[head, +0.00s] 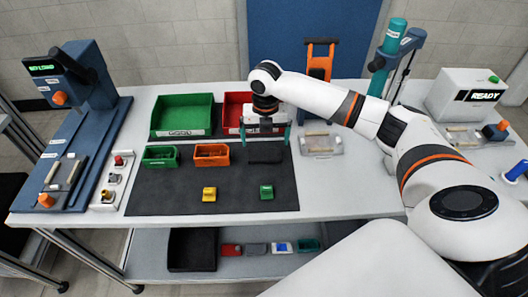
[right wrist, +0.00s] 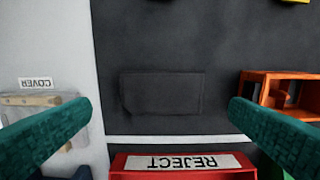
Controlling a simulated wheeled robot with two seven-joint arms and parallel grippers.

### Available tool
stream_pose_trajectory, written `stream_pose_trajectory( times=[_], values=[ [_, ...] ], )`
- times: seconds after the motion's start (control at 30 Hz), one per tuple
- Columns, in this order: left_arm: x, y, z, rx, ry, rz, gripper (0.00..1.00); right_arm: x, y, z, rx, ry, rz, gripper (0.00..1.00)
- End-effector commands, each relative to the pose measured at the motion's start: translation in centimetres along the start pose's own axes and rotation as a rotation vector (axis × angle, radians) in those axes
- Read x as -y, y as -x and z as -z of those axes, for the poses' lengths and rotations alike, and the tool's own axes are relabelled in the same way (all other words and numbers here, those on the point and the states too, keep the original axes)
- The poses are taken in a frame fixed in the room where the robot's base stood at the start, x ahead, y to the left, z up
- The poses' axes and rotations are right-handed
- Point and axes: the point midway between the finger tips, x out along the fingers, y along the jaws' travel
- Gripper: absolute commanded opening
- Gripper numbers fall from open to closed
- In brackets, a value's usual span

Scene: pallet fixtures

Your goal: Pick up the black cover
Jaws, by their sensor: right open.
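The black cover (head: 265,156) is a flat dark rectangle lying on the dark mat (head: 160,198), to the right of the orange bin. In the right wrist view the black cover (right wrist: 162,94) lies near the middle, hard to tell from the mat around it. My right gripper (head: 265,137) is above and just behind the cover. Its green fingers are spread wide in the right wrist view (right wrist: 165,115), with nothing between them. My left gripper is not in view.
A red bin (head: 228,108) marked REJECT stands behind the cover, partly hidden by my right gripper. An orange bin (head: 212,154) is left of the cover. A clear COVER fixture (head: 322,144) is to its right. Yellow (head: 209,194) and green (head: 267,191) parts lie in front.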

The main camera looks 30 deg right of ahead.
Motion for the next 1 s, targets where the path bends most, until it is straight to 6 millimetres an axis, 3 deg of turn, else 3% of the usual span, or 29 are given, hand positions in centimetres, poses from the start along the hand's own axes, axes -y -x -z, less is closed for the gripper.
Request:
stream_pose_trajectory(
  times=[0.13,0.4,0.73,0.77,0.93,1.0],
  values=[
    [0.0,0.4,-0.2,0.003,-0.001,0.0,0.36,0.0,-0.9,-0.1,0.002,0.0,-0.001,1.0],
    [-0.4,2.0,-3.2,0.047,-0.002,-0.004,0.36,0.0,-4.7,-0.1,0.002,-0.001,-0.003,1.0],
    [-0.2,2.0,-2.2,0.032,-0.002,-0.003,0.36,0.0,-5.9,-0.1,-0.001,0.0,-0.001,1.0],
    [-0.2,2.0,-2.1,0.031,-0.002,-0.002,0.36,0.0,-5.9,-0.1,-0.001,0.0,-0.001,0.98],
    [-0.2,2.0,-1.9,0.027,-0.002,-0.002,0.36,0.0,-5.9,-0.1,-0.001,0.0,-0.001,0.71],
    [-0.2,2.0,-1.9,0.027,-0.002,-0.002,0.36,0.0,-5.8,-0.1,-0.001,0.0,-0.001,0.68]
  ],
)
